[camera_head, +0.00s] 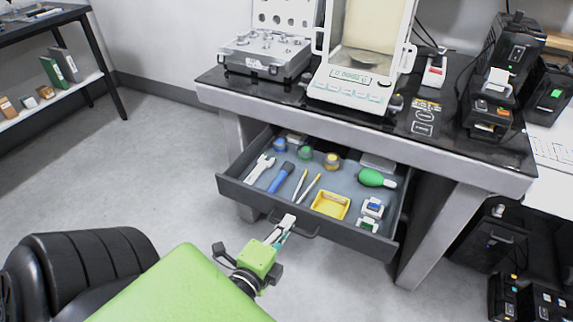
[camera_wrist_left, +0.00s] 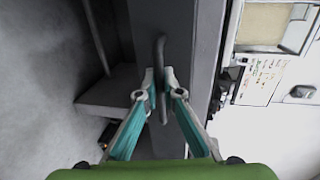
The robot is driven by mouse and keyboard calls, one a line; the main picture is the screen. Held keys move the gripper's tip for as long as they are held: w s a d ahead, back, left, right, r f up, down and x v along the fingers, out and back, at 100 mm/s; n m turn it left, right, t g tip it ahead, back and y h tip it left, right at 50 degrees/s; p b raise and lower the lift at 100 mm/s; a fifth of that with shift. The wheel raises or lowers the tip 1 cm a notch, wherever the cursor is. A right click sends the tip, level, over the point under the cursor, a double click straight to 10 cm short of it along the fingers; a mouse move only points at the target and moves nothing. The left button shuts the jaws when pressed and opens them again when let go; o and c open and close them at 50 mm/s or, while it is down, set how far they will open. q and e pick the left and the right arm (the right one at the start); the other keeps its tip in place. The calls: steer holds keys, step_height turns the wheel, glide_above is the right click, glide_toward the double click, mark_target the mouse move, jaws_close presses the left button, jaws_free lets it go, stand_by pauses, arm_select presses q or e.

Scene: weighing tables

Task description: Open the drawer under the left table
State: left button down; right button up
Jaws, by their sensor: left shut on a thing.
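The drawer (camera_head: 345,231) under the left table (camera_head: 430,152) is pulled well out, and its inside shows. Its front carries a dark bar handle (camera_head: 308,232). My left gripper (camera_head: 285,222) reaches the handle from the front. In the left wrist view my left gripper (camera_wrist_left: 158,88) has its two fingertips closed around the handle (camera_wrist_left: 161,60), one on each side. My right gripper is in neither view.
An analytical balance (camera_head: 350,88) stands on the table. A black chair (camera_head: 85,262) is at lower left. Floor left of the drawer is clear.

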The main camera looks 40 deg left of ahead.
arm_select(q)
steer(key=c, duration=2.5)
jaws_free()
